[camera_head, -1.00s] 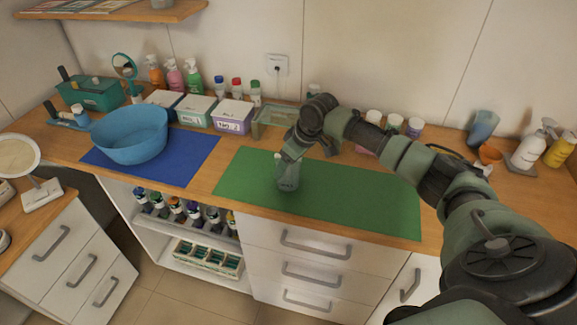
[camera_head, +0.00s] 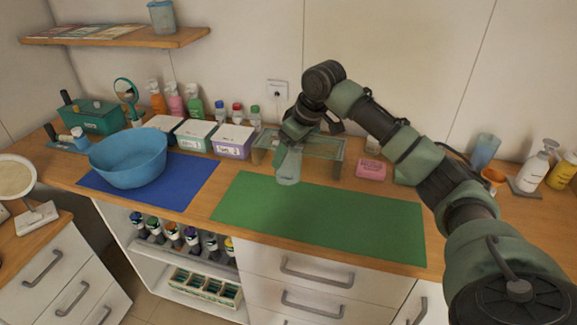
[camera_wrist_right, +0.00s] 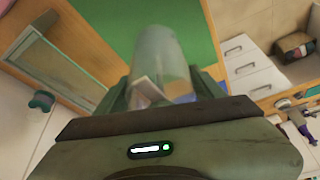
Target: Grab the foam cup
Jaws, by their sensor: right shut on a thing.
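A pale, translucent foam cup (camera_head: 288,170) is held by my right gripper (camera_head: 293,147) above the back edge of the green mat (camera_head: 330,218). The right gripper is shut on the cup, which hangs below the jaws, a little tilted. In the right wrist view the cup (camera_wrist_right: 158,52) sits between the two fingers of the gripper (camera_wrist_right: 158,92), seen from the palm side. The fingers partly hide its near end. My left gripper is not in view.
A glass-topped stand (camera_head: 318,146) is close behind the cup. A blue bowl (camera_head: 130,160) sits on the blue mat (camera_head: 192,178) to the left. Lidded boxes (camera_head: 196,137), a pink box (camera_head: 371,169), an orange cup (camera_head: 493,178) and bottles line the back. The green mat is bare.

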